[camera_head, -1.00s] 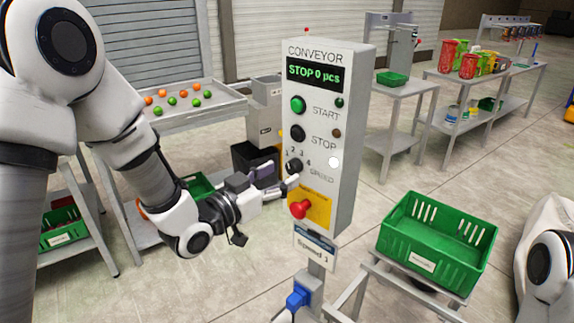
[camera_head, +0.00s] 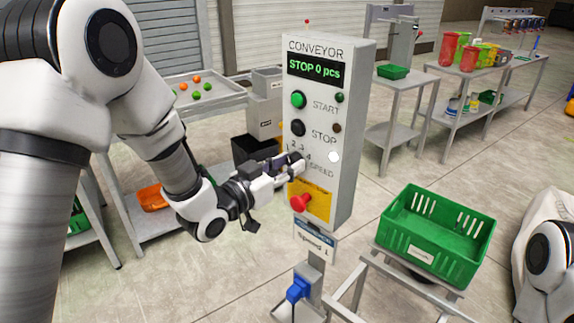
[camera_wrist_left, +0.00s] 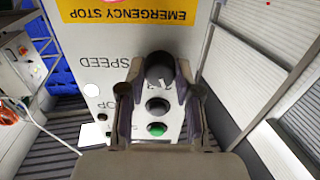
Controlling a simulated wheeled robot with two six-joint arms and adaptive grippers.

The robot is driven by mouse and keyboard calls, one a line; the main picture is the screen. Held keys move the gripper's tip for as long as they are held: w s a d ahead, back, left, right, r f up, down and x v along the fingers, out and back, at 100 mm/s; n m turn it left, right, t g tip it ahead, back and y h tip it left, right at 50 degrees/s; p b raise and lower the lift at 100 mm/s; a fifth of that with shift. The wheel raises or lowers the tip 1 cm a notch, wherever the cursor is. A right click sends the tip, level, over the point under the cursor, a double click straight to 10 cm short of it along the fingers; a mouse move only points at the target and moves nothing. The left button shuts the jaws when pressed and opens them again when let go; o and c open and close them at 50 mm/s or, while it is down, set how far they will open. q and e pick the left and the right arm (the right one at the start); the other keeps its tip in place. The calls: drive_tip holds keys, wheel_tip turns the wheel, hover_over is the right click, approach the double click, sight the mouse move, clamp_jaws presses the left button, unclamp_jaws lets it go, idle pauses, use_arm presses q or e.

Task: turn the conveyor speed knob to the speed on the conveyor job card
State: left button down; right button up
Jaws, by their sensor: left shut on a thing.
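The grey conveyor control box (camera_head: 346,150) stands upright, with its display reading "STOP 0 pcs". The black speed knob (camera_wrist_left: 160,68) is between the fingers of my left gripper (camera_wrist_left: 157,76) in the left wrist view. In the head view my left gripper (camera_head: 291,166) is shut on the knob and largely hides it. Digits 2, 3 and 4 show above the knob; its pointer is too small to read. The conveyor job card (camera_head: 314,240) below the box reads "Speed 1". My right gripper is out of view.
A red emergency stop button (camera_head: 301,203) on a yellow plate sits just below the knob. The green START button (camera_head: 298,100) and black STOP button (camera_head: 298,128) are above it. A green crate (camera_head: 436,237) stands to the right on a metal frame.

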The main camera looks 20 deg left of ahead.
use_arm(q)
drive_tip(key=n, duration=0.3)
drive_tip(key=shift+r+n, duration=0.1)
drive_tip(key=shift+n, duration=2.3)
drive_tip(key=c, duration=0.8)
unclamp_jaws()
drive_tip(key=shift+s, duration=0.1)
